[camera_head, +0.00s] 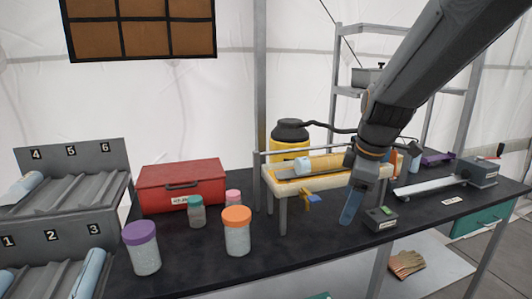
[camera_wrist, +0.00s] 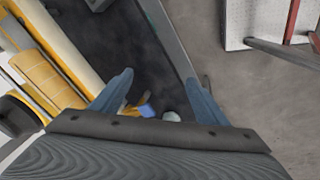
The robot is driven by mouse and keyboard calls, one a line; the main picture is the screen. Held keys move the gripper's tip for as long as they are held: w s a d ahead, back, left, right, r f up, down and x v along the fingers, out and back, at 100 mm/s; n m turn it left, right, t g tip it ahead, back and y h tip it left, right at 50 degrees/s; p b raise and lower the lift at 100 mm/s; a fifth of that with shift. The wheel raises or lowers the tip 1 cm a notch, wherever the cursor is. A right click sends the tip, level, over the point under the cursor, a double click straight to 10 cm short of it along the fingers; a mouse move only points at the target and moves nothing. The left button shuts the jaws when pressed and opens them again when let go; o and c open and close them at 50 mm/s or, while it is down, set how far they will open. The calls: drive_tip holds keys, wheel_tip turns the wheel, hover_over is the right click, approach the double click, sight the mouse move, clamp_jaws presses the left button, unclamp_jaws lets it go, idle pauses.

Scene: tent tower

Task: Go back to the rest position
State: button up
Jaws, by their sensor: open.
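My gripper (camera_head: 351,208) hangs at the end of my arm over the front right part of the black table, beside a small grey box with a green top (camera_head: 380,217). In the wrist view its two blue fingers stand apart with nothing held between them, and the space between the fingertips (camera_wrist: 160,78) shows dark table and its edge. A cream tray on legs (camera_head: 283,186) with a tan roll (camera_head: 335,162) is just left of and behind my gripper. The yellow-orange roll also shows at the left of the wrist view (camera_wrist: 50,75).
Jars with purple (camera_head: 142,249), orange (camera_head: 237,232) and teal lids (camera_head: 197,212) stand at the left, near a red box (camera_head: 182,185). A numbered grey rack (camera_head: 75,190) is far left. A metal rail device (camera_head: 440,184) lies right. Gloves (camera_head: 406,263) lie below.

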drive_tip(key=s+f+m+g, duration=0.2)
drive_tip(key=s+f+m, duration=1)
drive_tip(key=s, duration=0.3)
drive_tip(key=shift+a+f+m+h, duration=0.4)
drive_tip(key=shift+a+m, duration=0.05)
drive_tip(key=shift+m, duration=0.45)
drive_tip(key=shift+d, duration=0.15)
